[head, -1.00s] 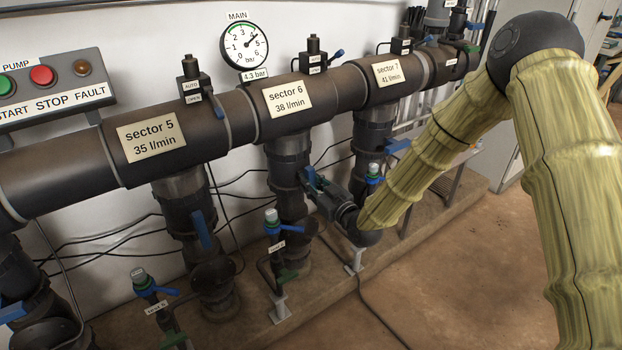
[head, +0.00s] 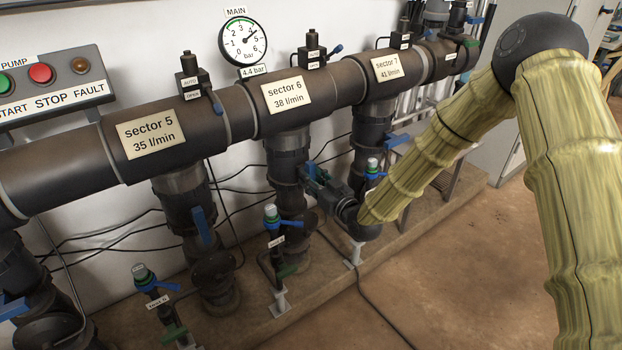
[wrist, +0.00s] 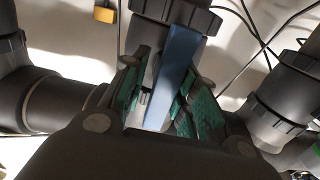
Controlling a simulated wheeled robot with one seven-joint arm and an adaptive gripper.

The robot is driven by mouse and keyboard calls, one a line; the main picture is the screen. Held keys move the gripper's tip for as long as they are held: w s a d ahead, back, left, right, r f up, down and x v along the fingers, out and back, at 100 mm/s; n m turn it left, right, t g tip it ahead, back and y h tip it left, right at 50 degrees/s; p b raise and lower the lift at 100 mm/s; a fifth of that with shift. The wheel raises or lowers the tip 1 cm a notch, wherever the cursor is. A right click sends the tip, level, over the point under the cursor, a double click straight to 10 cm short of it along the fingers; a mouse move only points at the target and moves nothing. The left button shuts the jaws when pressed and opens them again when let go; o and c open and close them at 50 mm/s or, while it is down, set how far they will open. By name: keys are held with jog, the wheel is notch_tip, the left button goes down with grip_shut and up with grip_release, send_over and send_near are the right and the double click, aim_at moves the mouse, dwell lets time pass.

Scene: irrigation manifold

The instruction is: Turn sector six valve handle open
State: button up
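The sector six valve sits on the dark vertical pipe (head: 285,160) below the "sector 6, 38 l/min" label (head: 288,95). Its blue handle (wrist: 176,62) stands between my gripper's fingers in the wrist view, running roughly along the pipe behind it. My gripper (wrist: 168,95) has green-padded fingers spread on either side of the handle. A gap shows on the left side; the right pad is close to the handle, and I cannot tell whether it touches. In the head view my gripper (head: 318,180) is at this pipe and hides most of the handle.
Sector 5's blue handle (head: 201,228) is to the left and sector 7's (head: 397,140) to the right. Small blue-handled taps (head: 271,218) stand in front, low down. A pressure gauge (head: 242,42) reads 4.4 bar. Open floor (head: 450,270) lies at the front right.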

jog(key=shift+s+a+f, duration=0.1)
jog(key=shift+s+a, duration=0.15)
jog(key=shift+a, duration=0.15)
jog(key=shift+d, duration=0.15)
jog(key=shift+s+d, duration=0.15)
jog(key=v, duration=1.1)
jog(key=shift+s, duration=0.2)
jog(key=shift+d, duration=0.1)
